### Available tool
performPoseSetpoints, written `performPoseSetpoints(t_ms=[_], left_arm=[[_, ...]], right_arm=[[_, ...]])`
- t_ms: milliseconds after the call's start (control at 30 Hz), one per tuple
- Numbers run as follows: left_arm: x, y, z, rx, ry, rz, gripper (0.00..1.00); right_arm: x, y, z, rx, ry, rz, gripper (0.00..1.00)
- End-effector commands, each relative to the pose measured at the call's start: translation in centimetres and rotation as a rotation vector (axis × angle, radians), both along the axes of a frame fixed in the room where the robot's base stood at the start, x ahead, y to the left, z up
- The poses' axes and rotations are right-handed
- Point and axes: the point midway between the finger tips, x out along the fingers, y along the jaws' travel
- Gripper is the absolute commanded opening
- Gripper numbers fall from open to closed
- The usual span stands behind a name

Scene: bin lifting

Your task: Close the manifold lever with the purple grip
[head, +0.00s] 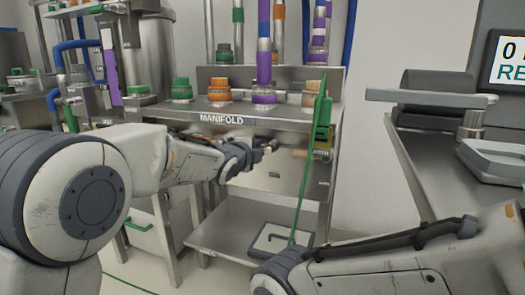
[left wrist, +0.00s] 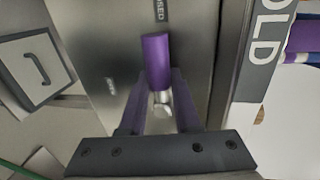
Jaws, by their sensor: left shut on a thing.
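The purple grip (left wrist: 156,58) of the manifold lever shows upright in the left wrist view, in front of the steel panel. My left gripper (left wrist: 158,80) is shut on it, with one finger on each side. A pale metal stem (left wrist: 161,104) shows below the grip between the fingers. In the head view my left gripper (head: 262,147) is at the front panel under the MANIFOLD label (head: 221,119), and the fingers and wrist hide most of the lever. My right arm crosses the lower right of the head view; its gripper is out of frame.
Capped ports and pipes stand on the manifold top. A lower shelf (head: 225,228) holds a grey tray (head: 283,240). A side bench (head: 440,170) stands right.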

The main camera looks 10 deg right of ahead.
Motion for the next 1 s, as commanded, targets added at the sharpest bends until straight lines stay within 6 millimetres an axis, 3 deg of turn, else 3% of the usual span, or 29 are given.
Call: performPoseSetpoints(t_ms=[100, 133, 200, 567, 1000], left_arm=[[-0.1, -0.2, 0.1, 0.003, -0.004, -0.005, 0.00], [-0.1, -0.2, 0.1, 0.003, -0.004, -0.005, 0.42], [-0.1, -0.2, 0.1, 0.003, -0.004, -0.005, 0.61], [-0.3, 0.1, 0.2, 0.000, -0.002, -0.002, 0.61], [-6.8, 3.7, 1.9, 0.001, -0.004, -0.003, 0.61]], right_arm=[[0.0, 0.0, 0.0, 0.000, 0.000, 0.000, 0.00], [0.0, 0.0, 0.0, 0.000, 0.000, 0.000, 0.00], [0.0, 0.0, 0.0, 0.000, 0.000, 0.000, 0.00], [0.0, 0.0, 0.1, 0.000, 0.000, 0.000, 0.00], [0.0, 0.0, 1.4, 0.000, 0.000, 0.000, 0.00]])
